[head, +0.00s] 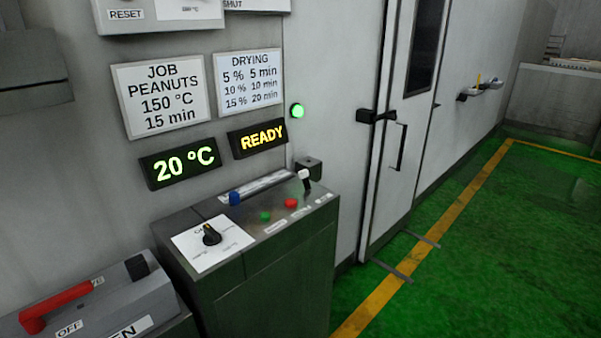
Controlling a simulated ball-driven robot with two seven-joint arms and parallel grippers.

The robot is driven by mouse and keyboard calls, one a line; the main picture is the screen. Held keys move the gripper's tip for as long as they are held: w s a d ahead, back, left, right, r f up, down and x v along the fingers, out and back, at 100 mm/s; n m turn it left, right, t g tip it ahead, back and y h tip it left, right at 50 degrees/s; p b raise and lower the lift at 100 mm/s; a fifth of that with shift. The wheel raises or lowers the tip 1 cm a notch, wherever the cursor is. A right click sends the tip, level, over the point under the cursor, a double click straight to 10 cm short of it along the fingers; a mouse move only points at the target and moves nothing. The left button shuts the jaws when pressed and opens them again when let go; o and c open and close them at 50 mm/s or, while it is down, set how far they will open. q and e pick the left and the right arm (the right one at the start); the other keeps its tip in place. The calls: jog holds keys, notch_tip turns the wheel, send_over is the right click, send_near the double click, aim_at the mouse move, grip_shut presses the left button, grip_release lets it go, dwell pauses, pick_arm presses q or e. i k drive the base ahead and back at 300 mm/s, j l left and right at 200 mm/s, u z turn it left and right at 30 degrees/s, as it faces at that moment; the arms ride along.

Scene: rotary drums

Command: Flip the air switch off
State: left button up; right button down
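No label that I can read says "air", so I cannot tell which control is the air switch. A black rotary knob (211,235) sits on a white plate on the console (265,262); the plate's small print is too blurred to read. A red lever (58,306) lies on a grey box (130,300) at lower left, its red grip end near an OFF label. A white-tipped toggle (305,178) stands at the console's back right, and a blue knob (234,198) at its back left. Neither gripper is in view.
A green button (265,216) and a red button (291,203) sit on the console. A lit green lamp (297,110) and displays reading 20 °C (180,164) and READY (258,138) are above. A white door (400,130) stands right; green floor (480,250) there is clear.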

aim_at(303, 174)
jog(key=i+l+u, duration=0.2)
jog(key=u, duration=1.15)
jog(key=i+l+u, duration=0.1)
jog(key=l+u, duration=0.3)
jog(key=l, duration=0.3)
jog(key=l+u, duration=0.4)
jog(key=l, duration=0.25)
jog(key=l+u, duration=0.35)
jog(key=l, duration=0.35)
jog(key=k+l, duration=0.1)
jog(key=l, duration=0.4)
jog(key=k+l, duration=0.1)
jog(key=l, duration=0.4)
jog(key=k+l+u, duration=0.1)
jog(key=l, duration=0.45)
jog(key=k+l, duration=0.1)
jog(key=l, duration=0.4)
